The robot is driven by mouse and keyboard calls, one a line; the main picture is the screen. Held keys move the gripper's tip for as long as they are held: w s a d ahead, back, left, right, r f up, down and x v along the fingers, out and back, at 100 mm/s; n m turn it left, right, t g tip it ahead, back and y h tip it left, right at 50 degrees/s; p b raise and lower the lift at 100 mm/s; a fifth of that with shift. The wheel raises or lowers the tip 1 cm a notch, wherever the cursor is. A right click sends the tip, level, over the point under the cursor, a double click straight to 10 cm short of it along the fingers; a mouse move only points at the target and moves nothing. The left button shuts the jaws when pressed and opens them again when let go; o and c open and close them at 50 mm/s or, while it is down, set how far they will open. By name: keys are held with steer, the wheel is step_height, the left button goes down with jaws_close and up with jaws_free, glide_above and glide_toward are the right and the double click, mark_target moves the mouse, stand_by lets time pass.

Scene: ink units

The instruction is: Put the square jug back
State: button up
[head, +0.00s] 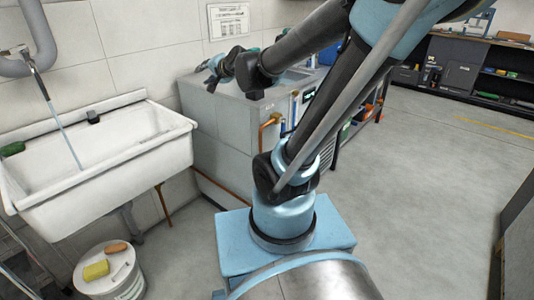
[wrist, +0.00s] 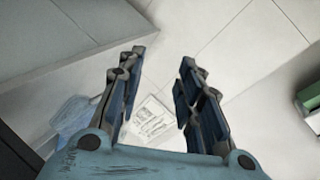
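My gripper (wrist: 163,56) is open in the wrist view, its two dark fingers apart with only pale background between them. In the head view my gripper (head: 213,78) is small, over the left end of the grey cabinet (head: 225,125), close to the tiled wall. I cannot make out a square jug for certain in either view. A pale blue, see-through-looking shape (wrist: 72,116) shows left of the fingers in the wrist view, partly cut off by the gripper body. I cannot tell whether it is the jug. My arm hides part of the cabinet top.
A white sink (head: 100,150) with a tap is on the left. Below it stands a white bucket (head: 110,270) with a yellow sponge (head: 96,270) on its lid. A printed notice (head: 229,20) hangs on the wall. A dark workbench (head: 470,70) is far right. Open floor lies right.

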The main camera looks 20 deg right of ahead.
steer(key=s+d+f+n+g+h, duration=0.2)
steer(key=s+d+f, duration=0.3)
steer(key=s, duration=0.4)
steer(key=s+d+f+n+g+h, duration=0.2)
steer(key=s+d+f+g, duration=0.3)
steer(key=s+f, duration=0.3)
steer(key=s+d+f+n+g+h, duration=0.2)
steer(key=s+d+f, duration=0.3)
steer(key=s, duration=0.5)
steer(key=shift+d+f+n+g, duration=0.4)
steer(key=shift+f+n+g, duration=0.4)
steer(key=shift+f+n, duration=0.1)
